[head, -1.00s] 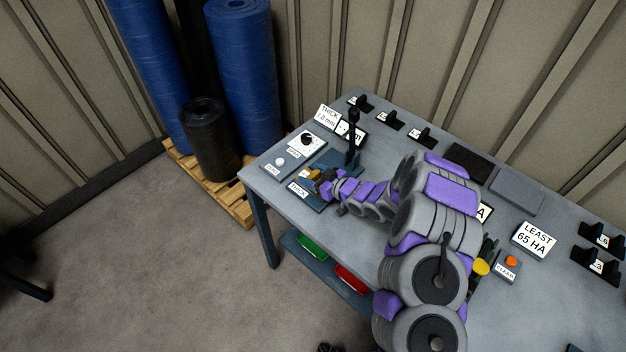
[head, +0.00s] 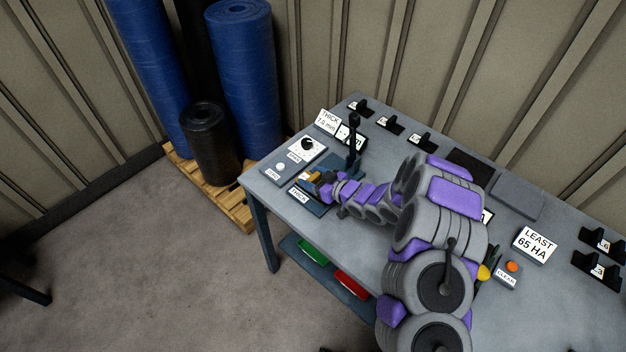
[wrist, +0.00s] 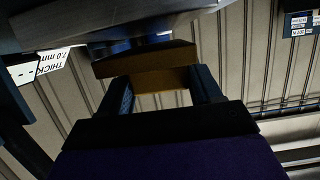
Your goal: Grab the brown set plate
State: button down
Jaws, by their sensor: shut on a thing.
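The brown set plate (wrist: 145,62) shows in the wrist view as a brown block at the fingertips. In the head view a small tan-brown piece of it (head: 314,176) shows at the end of my arm, by the THICK gauge on the bench. My gripper (wrist: 165,88) is shut on the brown set plate, with one finger on each side. The gripper also shows in the head view (head: 322,181), small and partly hidden by my arm. A dark grey surface lies close above the plate in the wrist view. I cannot tell whether the plate touches it.
The grey bench (head: 375,245) holds a dial box (head: 306,147), a black upright lever (head: 354,135), a THICK 7.0 mm card (head: 326,120), a LEAST 65 HA card (head: 535,243) and several black holders. Green (head: 312,249) and red (head: 352,284) trays sit below. Blue rolls (head: 240,70) stand behind.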

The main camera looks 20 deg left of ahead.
notch_tip(320, 180, up, 3)
jog(key=shift+s+d+f, duration=0.1)
jog(key=s+d+r+p, duration=0.1)
jog(key=s+d, duration=0.3)
jog(key=s, duration=1.1)
jog(key=shift+d, duration=0.2)
jog(key=shift+r, duration=0.1)
